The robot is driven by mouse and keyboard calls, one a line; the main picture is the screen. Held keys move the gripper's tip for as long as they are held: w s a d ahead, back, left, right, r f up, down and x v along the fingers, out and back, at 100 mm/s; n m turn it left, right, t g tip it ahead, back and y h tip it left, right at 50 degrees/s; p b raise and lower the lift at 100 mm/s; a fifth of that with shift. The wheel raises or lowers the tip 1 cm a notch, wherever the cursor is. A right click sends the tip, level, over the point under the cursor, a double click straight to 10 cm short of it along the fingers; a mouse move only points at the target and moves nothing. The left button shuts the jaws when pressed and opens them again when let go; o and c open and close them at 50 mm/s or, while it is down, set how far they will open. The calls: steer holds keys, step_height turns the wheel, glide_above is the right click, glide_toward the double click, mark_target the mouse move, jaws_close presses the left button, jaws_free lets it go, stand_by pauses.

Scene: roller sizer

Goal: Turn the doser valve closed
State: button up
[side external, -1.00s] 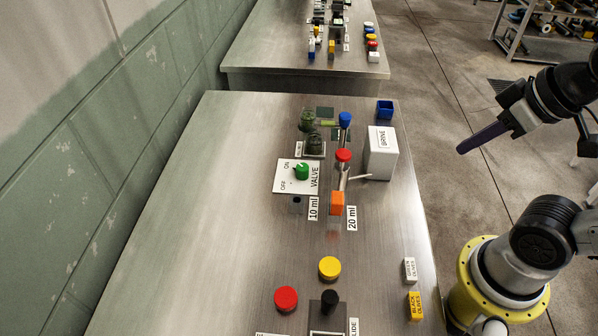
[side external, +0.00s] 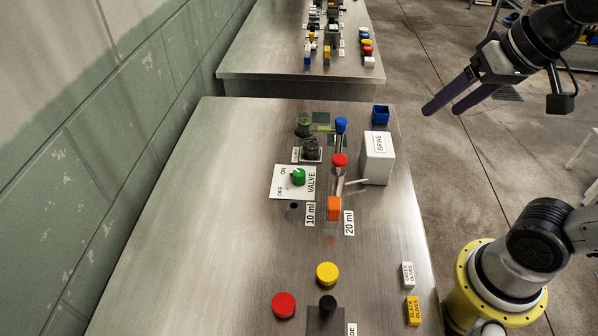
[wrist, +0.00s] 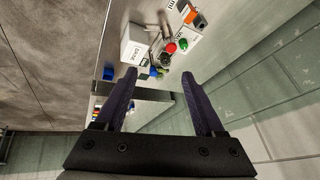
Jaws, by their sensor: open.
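The doser valve is a green knob (side external: 298,177) on a white plate (side external: 281,190) marked ON, OFF and VALVE, on the steel table. The knob sits nearer the ON side, but its exact pointer direction is too small to tell. The green knob also shows in the wrist view (wrist: 183,44). My gripper (side external: 440,111) is open and empty, raised beyond the table's right edge, well apart from the valve. Its two dark purple fingers also show in the wrist view (wrist: 160,78), spread apart with nothing between them.
Close to the valve stand a red-topped part (side external: 340,160), a blue-topped part (side external: 341,125), an orange block (side external: 334,208) and a white BRINE box (side external: 378,158). Red (side external: 284,305) and yellow (side external: 327,273) caps lie nearer the front. The table's left side (side external: 190,220) is clear.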

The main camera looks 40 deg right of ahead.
steer(key=w+a+r+m+g, duration=0.1)
steer(key=w+r+m, duration=0.15)
steer(key=w, duration=0.65)
steer(key=m+g, duration=0.2)
steer(key=g, duration=0.3)
glide_above(299, 172)
step_height(299, 172, down, 20)
step_height(299, 172, down, 14)
steer(key=shift+r, duration=0.25)
jaws_close()
